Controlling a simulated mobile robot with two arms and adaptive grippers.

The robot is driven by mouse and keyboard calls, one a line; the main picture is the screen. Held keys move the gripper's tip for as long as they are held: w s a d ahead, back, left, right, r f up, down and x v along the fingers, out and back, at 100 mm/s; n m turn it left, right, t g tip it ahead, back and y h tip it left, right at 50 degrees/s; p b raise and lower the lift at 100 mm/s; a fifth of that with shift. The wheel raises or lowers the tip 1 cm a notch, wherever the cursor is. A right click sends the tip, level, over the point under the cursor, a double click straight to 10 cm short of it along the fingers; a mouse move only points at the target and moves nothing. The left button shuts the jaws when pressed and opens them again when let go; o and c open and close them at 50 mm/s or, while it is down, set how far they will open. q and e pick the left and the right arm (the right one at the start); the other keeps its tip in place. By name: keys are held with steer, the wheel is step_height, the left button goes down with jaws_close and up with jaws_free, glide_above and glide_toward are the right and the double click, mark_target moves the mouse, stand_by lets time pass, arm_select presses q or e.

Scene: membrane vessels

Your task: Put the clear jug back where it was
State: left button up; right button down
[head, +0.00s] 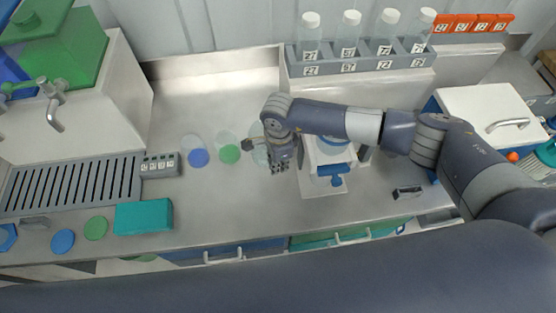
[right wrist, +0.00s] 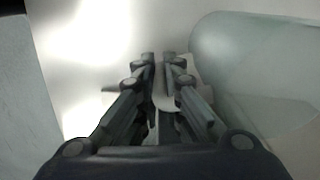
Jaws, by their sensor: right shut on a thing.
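The clear jug (head: 260,155) stands on the steel counter, partly hidden by my right gripper (head: 279,167). Two other clear vessels stand to its left, one over a blue disc (head: 198,157) and one over a green disc (head: 229,153). In the right wrist view the jug is a pale see-through cylinder (right wrist: 250,65) at the right. My right gripper (right wrist: 161,60) is shut there on a thin pale part beside it, which looks like the jug's handle. Whether the jug's base touches the counter is hard to tell. My left gripper is out of view.
A white and blue device (head: 331,160) stands close right of my gripper. Behind is a grey rack (head: 345,67) of numbered bottles. A teal box (head: 143,217), a small grey numbered block (head: 160,165) and a slotted drain (head: 75,185) lie left. The counter's middle left is clear.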

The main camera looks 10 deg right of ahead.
steer(key=shift+f, duration=0.15)
steer(key=c, duration=1.7)
jaws_free()
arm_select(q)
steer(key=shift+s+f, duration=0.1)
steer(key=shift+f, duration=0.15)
